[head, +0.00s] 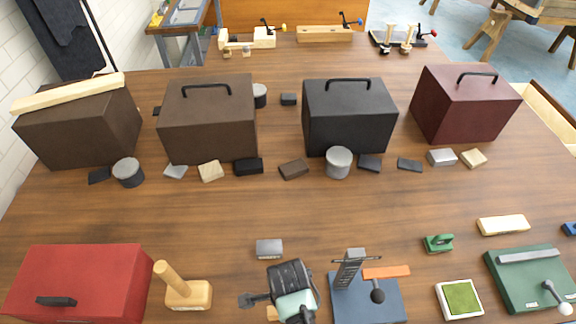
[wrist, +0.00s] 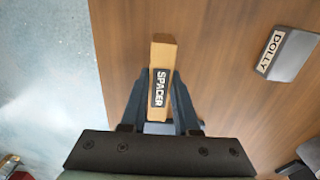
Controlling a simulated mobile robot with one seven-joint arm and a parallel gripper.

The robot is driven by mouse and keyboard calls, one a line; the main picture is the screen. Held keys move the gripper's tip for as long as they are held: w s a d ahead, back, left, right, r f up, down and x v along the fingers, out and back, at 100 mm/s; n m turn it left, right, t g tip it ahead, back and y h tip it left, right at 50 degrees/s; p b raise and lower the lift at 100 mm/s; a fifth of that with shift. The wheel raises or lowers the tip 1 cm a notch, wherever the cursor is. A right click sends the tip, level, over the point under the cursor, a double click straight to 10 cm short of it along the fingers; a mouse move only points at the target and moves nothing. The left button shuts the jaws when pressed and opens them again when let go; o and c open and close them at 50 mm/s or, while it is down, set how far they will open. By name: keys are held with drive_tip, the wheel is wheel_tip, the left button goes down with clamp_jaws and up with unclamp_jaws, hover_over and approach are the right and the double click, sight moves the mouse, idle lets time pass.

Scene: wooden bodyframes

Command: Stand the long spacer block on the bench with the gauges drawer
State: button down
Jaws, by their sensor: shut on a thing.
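The spacer block (wrist: 163,52) is a light wooden bar with a dark label reading SPACER. My gripper (wrist: 160,92) is shut on it, one dark finger on each side, and its far end sticks out beyond the fingertips. In the head view my gripper (head: 258,303) is low at the bottom middle, and a little of the wooden block (head: 272,313) shows below it. I cannot tell whether the block touches the surface below. The brown wooden top (head: 215,215) fills the head view; no drawer or gauges label can be seen.
A grey block labelled DOLLY (wrist: 287,54) lies near my gripper. A blue-based tool (head: 368,303) stands right, a wooden mallet-like piece (head: 187,293) and red box (head: 80,284) left. Several toolboxes stand farther back. The middle is clear. Floor (wrist: 45,70) shows past the edge.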

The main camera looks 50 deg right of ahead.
drive_tip(key=shift+f, duration=0.65)
drive_tip(key=shift+f, duration=0.2)
drive_tip(key=c, duration=0.7)
unclamp_jaws()
drive_tip(key=shift+o, duration=0.2)
drive_tip(key=shift+r, duration=0.15)
wheel_tip(320, 180, up, 12)
drive_tip(key=shift+b, duration=0.4)
drive_tip(key=shift+r, duration=0.1)
